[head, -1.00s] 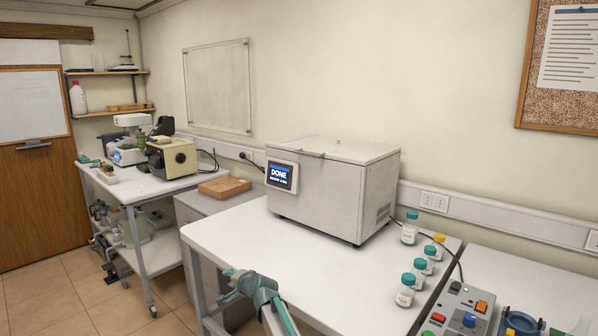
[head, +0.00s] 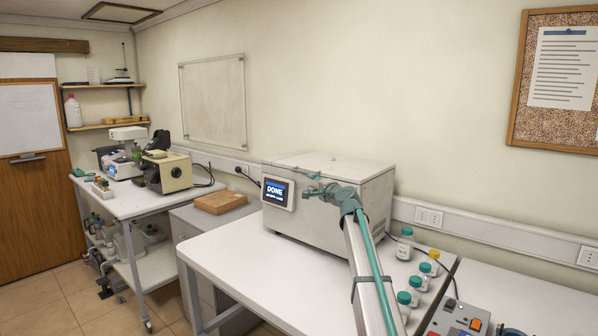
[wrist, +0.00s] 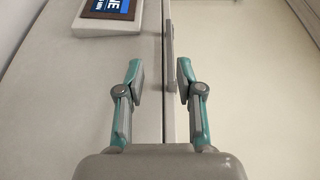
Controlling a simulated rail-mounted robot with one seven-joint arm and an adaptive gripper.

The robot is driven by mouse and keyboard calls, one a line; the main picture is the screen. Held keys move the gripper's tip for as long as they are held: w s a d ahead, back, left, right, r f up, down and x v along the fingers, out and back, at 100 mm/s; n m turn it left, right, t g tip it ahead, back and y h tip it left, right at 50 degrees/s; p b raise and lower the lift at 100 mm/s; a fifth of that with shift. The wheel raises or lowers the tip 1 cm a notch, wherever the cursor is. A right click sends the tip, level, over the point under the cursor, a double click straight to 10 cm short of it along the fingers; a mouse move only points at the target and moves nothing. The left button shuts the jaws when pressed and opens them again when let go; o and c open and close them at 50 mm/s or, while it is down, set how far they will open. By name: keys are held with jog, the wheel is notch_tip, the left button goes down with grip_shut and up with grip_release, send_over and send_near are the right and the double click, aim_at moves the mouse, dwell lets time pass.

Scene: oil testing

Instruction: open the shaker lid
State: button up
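The shaker (head: 300,224) is a white-grey box on the table. Its flat lid (head: 330,165) is closed, and its screen (head: 277,191) reads DONE. My gripper (head: 311,184) is in front of the shaker's upper front edge, right of the screen. In the wrist view my gripper (wrist: 161,78) is open and empty, with its fingers on either side of the seam between the front face and the lid (wrist: 250,90). A grey lid handle (wrist: 170,42) lies along that seam, slightly beyond the fingertips. I cannot tell whether they touch the shaker.
Several capped sample bottles (head: 405,244) stand right of the shaker, close to my arm. A control box (head: 458,318) with buttons is at the lower right. The white table (head: 225,250) is clear at left. A cork board (head: 562,80) hangs on the wall.

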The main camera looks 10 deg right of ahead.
aim_at(303, 173)
jog(key=w+p, duration=0.1)
jog(key=w, duration=0.2)
jog(key=w+a+r+p, duration=0.1)
jog(key=w, duration=0.5)
jog(key=shift+w+a+r+p, duration=0.15)
jog(key=shift+a+r+p, duration=0.15)
jog(key=shift+a+p, duration=0.1)
jog(key=shift+w+a+f, duration=0.1)
jog(key=shift+w+a, duration=0.15)
jog(key=shift+w, duration=0.3)
grip_shut()
